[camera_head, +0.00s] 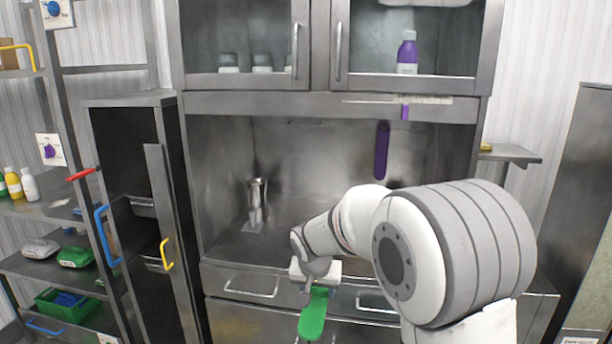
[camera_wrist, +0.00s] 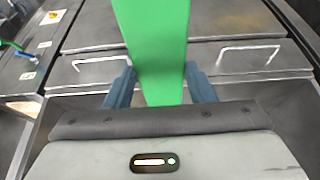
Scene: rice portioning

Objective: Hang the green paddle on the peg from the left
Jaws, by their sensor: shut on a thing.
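The green paddle (camera_head: 313,316) is held in my gripper (camera_head: 307,287), low in front of the cabinet drawers in the head view. In the wrist view the green paddle (camera_wrist: 158,50) runs up between the two blue-grey fingers of my gripper (camera_wrist: 160,88), which are shut on it. Its far end passes out of the top of that view. A purple paddle-like piece (camera_head: 381,150) hangs upright on the back wall of the cabinet recess. I cannot clearly make out a free peg; a small purple piece (camera_head: 405,112) sits under the upper cabinet edge.
A metal dispenser-like object (camera_head: 255,205) stands in the recess. Upper cabinets hold jars and a purple bottle (camera_head: 407,52). A tall open cabinet door (camera_head: 168,235) with coloured handles stands at left, near shelves of bottles and bins. The recess middle is mostly clear.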

